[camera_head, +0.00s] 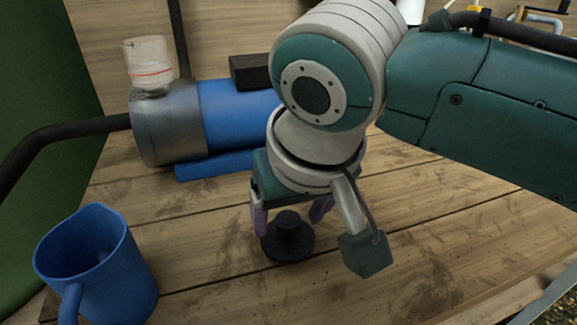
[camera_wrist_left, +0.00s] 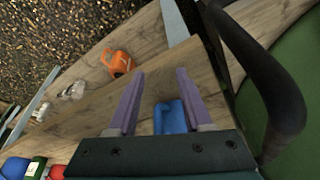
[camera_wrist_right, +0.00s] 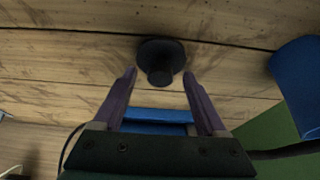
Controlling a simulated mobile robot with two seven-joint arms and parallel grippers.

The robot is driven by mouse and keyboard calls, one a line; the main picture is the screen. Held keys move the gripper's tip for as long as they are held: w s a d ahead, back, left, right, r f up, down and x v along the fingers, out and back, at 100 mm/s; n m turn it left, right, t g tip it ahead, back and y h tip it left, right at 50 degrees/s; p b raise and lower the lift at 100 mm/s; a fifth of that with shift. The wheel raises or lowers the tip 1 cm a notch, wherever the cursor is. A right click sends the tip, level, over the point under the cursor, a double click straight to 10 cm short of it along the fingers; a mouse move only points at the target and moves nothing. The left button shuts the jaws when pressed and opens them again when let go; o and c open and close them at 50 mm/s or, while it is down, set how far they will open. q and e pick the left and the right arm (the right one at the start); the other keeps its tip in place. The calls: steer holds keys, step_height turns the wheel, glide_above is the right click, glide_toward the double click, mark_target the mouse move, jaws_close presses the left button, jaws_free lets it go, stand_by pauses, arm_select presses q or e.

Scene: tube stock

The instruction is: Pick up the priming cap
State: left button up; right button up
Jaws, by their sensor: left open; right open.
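The priming cap (camera_head: 288,236) is a black knobbed disc resting on the wooden bench. My right gripper (camera_head: 289,214) is open above it, pointing down, with one purple finger on each side of the cap in the head view. In the right wrist view the cap (camera_wrist_right: 161,60) lies just past the fingertips (camera_wrist_right: 158,74), centred between them; no contact is visible. My left gripper (camera_wrist_left: 160,72) is open and empty, seen only in its own wrist view, with a blue object (camera_wrist_left: 170,117) visible beyond its fingers.
A blue mug (camera_head: 98,265) stands left of the cap. Behind is a blue and grey pump (camera_head: 165,130) with a clear jar (camera_head: 148,63) on top and black hoses. The bench right of the cap is clear. An orange item (camera_wrist_left: 118,63) shows in the left wrist view.

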steer(key=shift+w+f, duration=0.1)
steer(key=shift+f, duration=0.15)
jaws_close()
stand_by(0.4)
